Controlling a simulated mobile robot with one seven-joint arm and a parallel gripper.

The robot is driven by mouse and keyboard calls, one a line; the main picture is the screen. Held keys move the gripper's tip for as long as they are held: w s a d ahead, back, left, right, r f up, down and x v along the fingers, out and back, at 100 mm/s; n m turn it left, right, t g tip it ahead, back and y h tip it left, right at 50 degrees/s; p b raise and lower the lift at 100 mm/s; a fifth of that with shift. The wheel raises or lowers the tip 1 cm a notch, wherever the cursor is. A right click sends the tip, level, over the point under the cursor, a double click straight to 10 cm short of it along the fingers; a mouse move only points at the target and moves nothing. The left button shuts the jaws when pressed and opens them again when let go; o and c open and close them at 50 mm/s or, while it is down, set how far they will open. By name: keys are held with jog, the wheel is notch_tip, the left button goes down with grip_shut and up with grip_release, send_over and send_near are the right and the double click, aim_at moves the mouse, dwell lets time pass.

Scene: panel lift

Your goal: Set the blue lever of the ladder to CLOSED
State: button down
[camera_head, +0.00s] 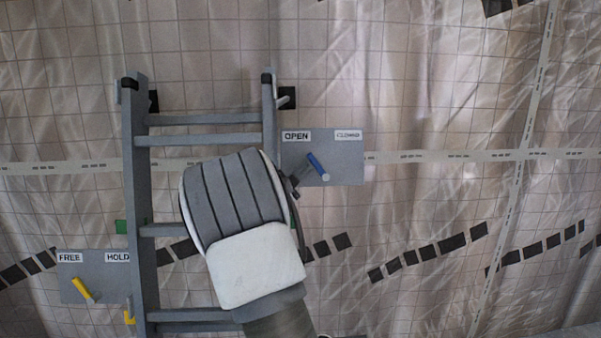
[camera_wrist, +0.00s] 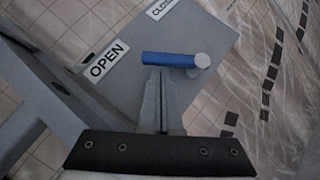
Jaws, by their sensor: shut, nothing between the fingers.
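The blue lever (camera_head: 316,163) is on a grey plate (camera_head: 345,160) at the ladder's right rail, below the labels OPEN (camera_head: 296,136) and CLOSED (camera_head: 348,135). Its blue end points up and left, towards OPEN, and a pale round knob is at its lower right end. In the wrist view the blue lever (camera_wrist: 168,59) lies across the picture, its free end towards OPEN (camera_wrist: 107,60). My gripper (camera_wrist: 161,72) is shut and empty, its tips right at the lever's near side; I cannot tell whether they touch it. In the head view my wrist mostly hides the gripper.
The grey ladder (camera_head: 138,200) stands before a crinkled, gridded foil wall. A yellow lever (camera_head: 80,287) is on another plate, marked FREE and HOLD, at lower left. A green block (camera_head: 121,227) is by the left rail. The wall right of the blue lever's plate is clear.

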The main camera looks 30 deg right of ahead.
aim_at(312, 155)
jog(key=shift+d+r+m+g, duration=0.2)
jog(key=shift+r+m+g, duration=0.15)
jog(key=shift+m+g, duration=0.35)
jog(key=r+m+g, duration=0.1)
jog(key=d+r+m+g+y+p, duration=0.1)
jog(key=m, duration=0.1)
jog(key=shift+p, duration=0.3)
jog(key=m+y+p, duration=0.1)
jog(key=d+r+m+g+p, duration=0.1)
jog(key=shift+s+d+m+y, duration=0.15)
jog(key=shift+m+y, duration=0.25)
jog(key=shift+s+d+r+m+g+y+p, duration=0.15)
jog(key=shift+d+r+m+g+y+p, duration=0.2)
jog(key=shift+d+m+g+y+p, duration=0.55)
jog(key=shift+s+d+m+y+p, duration=0.15)
jog(key=shift+m+y+p, duration=0.35)
jog(key=shift+m+p, duration=0.3)
jog(key=shift+s+d+m+y+p, duration=0.2)
jog(key=shift+d+m+y+p, duration=0.2)
jog(key=shift+m+y+p, duration=0.15)
jog(key=shift+d+f, duration=0.1)
jog(key=shift+d, duration=0.05)
jog(key=shift+s+d, duration=0.15)
